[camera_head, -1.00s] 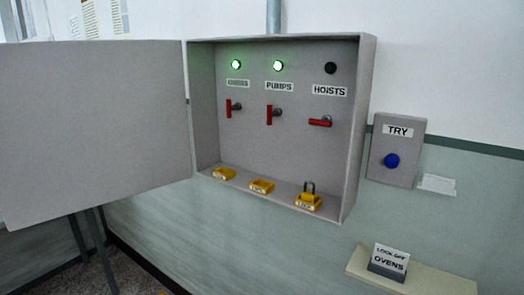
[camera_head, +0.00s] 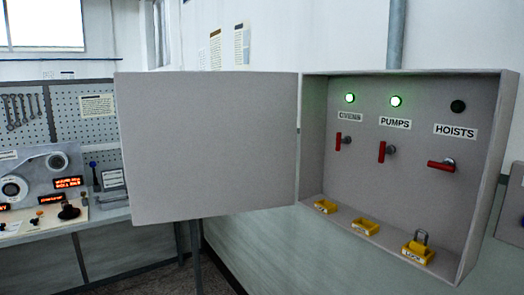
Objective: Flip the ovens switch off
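The ovens switch is a red handle (camera_head: 339,141) in the open grey cabinet (camera_head: 402,75), under the OVENS label (camera_head: 350,117). The handle stands upright, and the green lamp (camera_head: 350,98) above it is lit. The pumps switch (camera_head: 382,152) beside it is also upright under a lit green lamp (camera_head: 396,101). The hoists switch (camera_head: 441,165) lies horizontal under a dark lamp (camera_head: 458,106). Neither of my grippers shows in the view.
The cabinet door (camera_head: 210,148) is swung wide open to the left. Yellow padlocks (camera_head: 365,227) lie on the cabinet floor; the right one (camera_head: 418,251) has its shackle up. A bench with a control panel (camera_head: 42,185) and a tool pegboard (camera_head: 62,108) stand at the left.

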